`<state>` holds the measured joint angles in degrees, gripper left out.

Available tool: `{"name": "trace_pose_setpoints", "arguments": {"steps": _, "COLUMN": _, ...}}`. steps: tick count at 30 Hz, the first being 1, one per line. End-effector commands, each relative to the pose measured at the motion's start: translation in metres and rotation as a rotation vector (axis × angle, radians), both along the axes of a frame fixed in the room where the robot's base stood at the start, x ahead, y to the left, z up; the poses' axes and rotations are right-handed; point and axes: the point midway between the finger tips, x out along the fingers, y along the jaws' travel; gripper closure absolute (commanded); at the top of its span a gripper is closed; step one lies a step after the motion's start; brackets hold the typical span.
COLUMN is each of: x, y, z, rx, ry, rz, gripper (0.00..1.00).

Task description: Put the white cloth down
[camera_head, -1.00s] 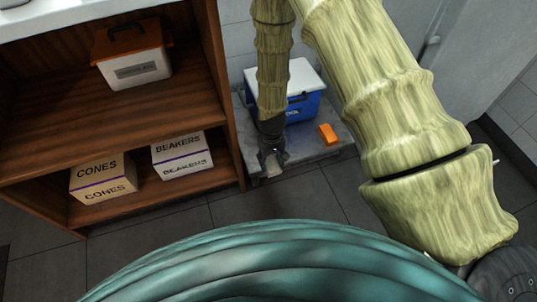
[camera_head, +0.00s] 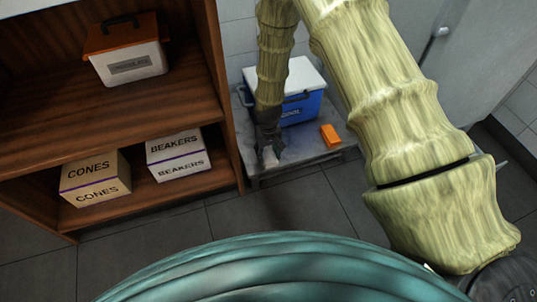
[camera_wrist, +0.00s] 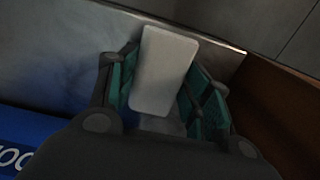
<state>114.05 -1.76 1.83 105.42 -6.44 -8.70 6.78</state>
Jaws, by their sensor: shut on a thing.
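My gripper (camera_head: 270,150) is over the left front part of a low grey platform (camera_head: 312,158) in the head view. It is shut on the white cloth (camera_wrist: 164,72), which looks like a flat pale rectangle between the teal fingers in the wrist view. The cloth also shows as a small pale patch (camera_head: 270,156) at the fingertips in the head view. I cannot tell whether the cloth touches the platform.
A blue cooler with a white lid (camera_head: 300,108) stands on the platform behind my gripper. An orange block (camera_head: 330,136) lies to the right, with bare platform between. A wooden shelf (camera_head: 228,120) with labelled boxes (camera_head: 178,155) stands close on the left.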

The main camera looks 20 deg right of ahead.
Motion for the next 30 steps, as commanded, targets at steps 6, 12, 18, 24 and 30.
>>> {"name": "trace_pose_setpoints", "arguments": {"steps": 6, "x": 0.0, "y": 0.0, "z": 0.001, "rx": 0.0, "ry": 0.0, "rz": 0.0, "gripper": 0.73}}
{"name": "trace_pose_setpoints", "arguments": {"steps": 12, "x": 0.0, "y": 0.0, "z": -0.001, "rx": 0.0, "ry": -0.001, "rz": 0.0, "gripper": 0.34}}
{"name": "trace_pose_setpoints", "arguments": {"steps": 18, "x": 0.0, "y": 0.0, "z": -0.001, "rx": 0.0, "ry": 0.0, "rz": 0.0, "gripper": 0.29}}
{"name": "trace_pose_setpoints", "arguments": {"steps": 24, "x": 0.0, "y": 0.0, "z": 0.0, "rx": 0.0, "ry": 0.0, "rz": 0.0, "gripper": 0.29}}
{"name": "trace_pose_setpoints", "arguments": {"steps": 30, "x": 0.0, "y": 0.0, "z": 0.021, "rx": 0.0, "ry": 0.0, "rz": 0.0, "gripper": 0.29}}
